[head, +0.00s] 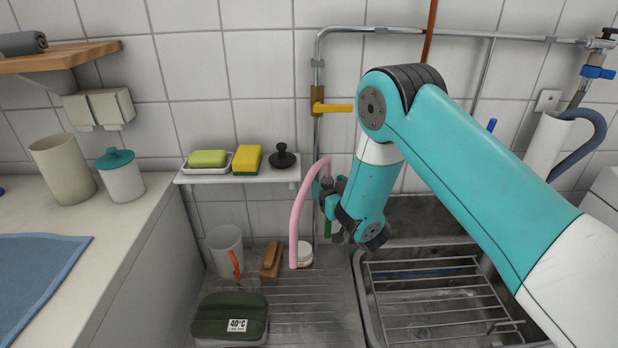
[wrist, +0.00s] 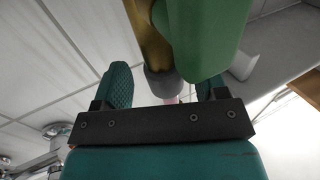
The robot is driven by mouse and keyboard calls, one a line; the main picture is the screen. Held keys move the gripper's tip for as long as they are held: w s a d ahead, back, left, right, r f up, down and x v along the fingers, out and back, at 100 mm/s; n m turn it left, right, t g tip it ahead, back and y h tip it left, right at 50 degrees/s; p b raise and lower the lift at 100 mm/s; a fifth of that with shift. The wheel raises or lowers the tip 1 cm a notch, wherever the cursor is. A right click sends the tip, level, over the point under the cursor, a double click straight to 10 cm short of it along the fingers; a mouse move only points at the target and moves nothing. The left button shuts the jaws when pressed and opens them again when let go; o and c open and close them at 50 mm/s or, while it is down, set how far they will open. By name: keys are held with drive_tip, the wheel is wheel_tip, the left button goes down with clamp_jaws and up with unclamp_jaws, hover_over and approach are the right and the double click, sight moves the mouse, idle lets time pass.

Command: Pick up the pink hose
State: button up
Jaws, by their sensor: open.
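The pink hose (head: 296,222) arches up from the drainboard and bends over at the top, where its upper end goes behind my gripper. My gripper (head: 322,190) is beside that upper end, its fingers pointing left and up. In the wrist view my gripper (wrist: 165,82) is open, with a teal pad on each side. A grey tap end (wrist: 163,84) and a sliver of the pink hose (wrist: 172,101) show between the fingers. I cannot tell whether the fingers touch the hose.
A green lever (wrist: 205,35) and a brass pipe (wrist: 150,35) are close to the fingers. The sink (head: 365,300) lies right.

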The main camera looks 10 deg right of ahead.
drive_tip(key=shift+w, duration=0.1)
drive_tip(key=shift+a, duration=0.1)
drive_tip(key=shift+c, duration=0.2)
drive_tip(key=shift+a, duration=0.15)
drive_tip(key=c, duration=1.1)
drive_tip(key=shift+c, duration=0.2)
